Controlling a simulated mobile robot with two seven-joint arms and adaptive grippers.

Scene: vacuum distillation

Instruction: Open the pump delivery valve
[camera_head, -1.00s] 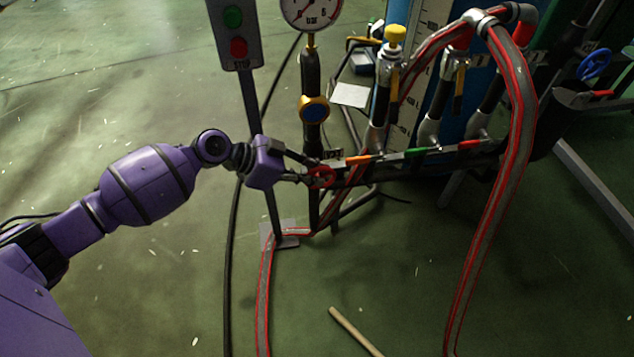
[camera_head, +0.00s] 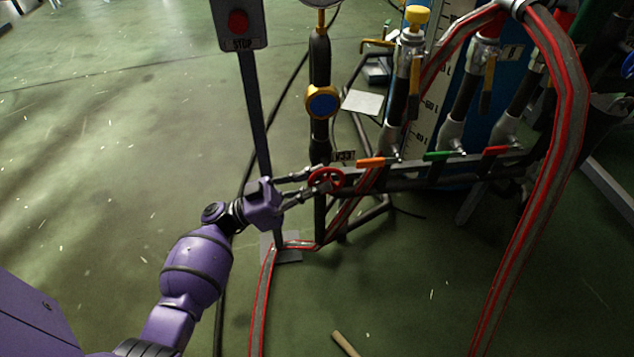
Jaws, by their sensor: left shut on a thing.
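A small red handwheel (camera_head: 326,179) sits low on the dark vertical pipe, at the left end of the horizontal manifold. It looks like the pump delivery valve, though its label is too small to read. My left gripper (camera_head: 318,181) reaches it from the left, with its two dark fingers shut on the wheel, one above and one below. The fingers hide part of the rim. How far the wheel is turned cannot be told. My right gripper is not in view.
A post with a red stop button (camera_head: 238,22) stands just behind my left gripper. Orange (camera_head: 371,162), green (camera_head: 438,156) and red (camera_head: 497,151) levers line the manifold (camera_head: 420,172). A red-striped hose (camera_head: 545,170) arches down at right. A stick (camera_head: 345,343) lies on the floor.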

